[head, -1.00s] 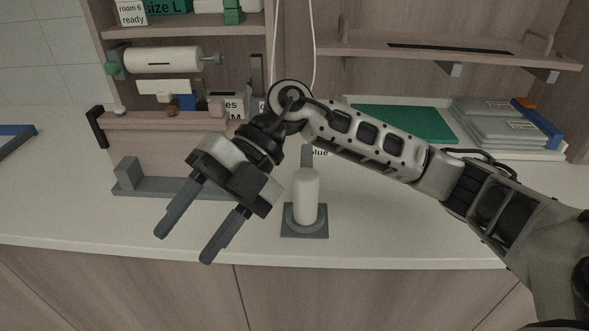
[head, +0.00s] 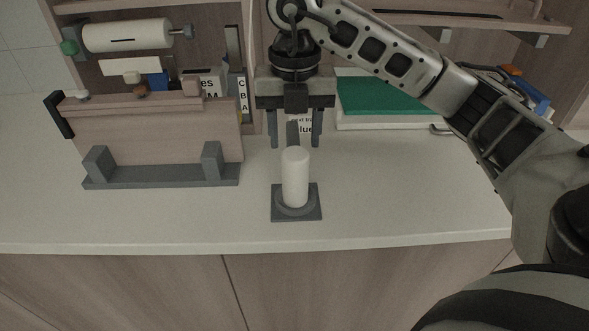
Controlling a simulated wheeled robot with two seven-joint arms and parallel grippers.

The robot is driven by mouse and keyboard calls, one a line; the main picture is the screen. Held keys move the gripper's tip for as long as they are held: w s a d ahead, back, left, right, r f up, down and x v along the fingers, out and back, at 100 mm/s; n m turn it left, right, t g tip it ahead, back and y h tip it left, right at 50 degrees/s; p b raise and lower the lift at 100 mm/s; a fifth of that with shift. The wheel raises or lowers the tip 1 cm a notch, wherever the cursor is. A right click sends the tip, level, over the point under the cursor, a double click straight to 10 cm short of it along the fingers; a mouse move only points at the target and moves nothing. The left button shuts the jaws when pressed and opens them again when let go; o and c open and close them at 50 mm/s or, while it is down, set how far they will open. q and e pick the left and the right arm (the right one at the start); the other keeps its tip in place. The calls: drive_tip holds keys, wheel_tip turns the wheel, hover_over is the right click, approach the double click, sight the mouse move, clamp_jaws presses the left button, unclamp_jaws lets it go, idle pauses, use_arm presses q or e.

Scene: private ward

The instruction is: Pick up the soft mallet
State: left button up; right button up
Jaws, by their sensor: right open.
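What appears to be the soft mallet (head: 295,180) stands upright on the counter, a white cylinder with a short grey handle (head: 292,134) rising from its top. Its lower end sits in a round collar on a square grey base (head: 312,213). My right gripper (head: 296,143) is open and points down above the white cylinder. Its fingers show on either side of the handle in the picture, apart from it. Whether the handle is truly between them in depth I cannot tell. My left gripper is not in view.
A wooden box-like rack (head: 150,137) on a grey foot stands to the left. A green pad (head: 385,97) on a white tray lies behind to the right. The counter (head: 390,190) is clear around the stand. A shelf (head: 470,20) hangs above on the right.

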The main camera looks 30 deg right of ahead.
drive_tip(key=shift+w+d+f+p, duration=0.1)
drive_tip(key=shift+f+p, duration=0.1)
drive_tip(key=shift+f, duration=1.4)
drive_tip(key=shift+w+f+p, duration=0.1)
drive_tip(key=shift+f+p, duration=0.1)
drive_tip(key=shift+f, duration=1.35)
clamp_jaws()
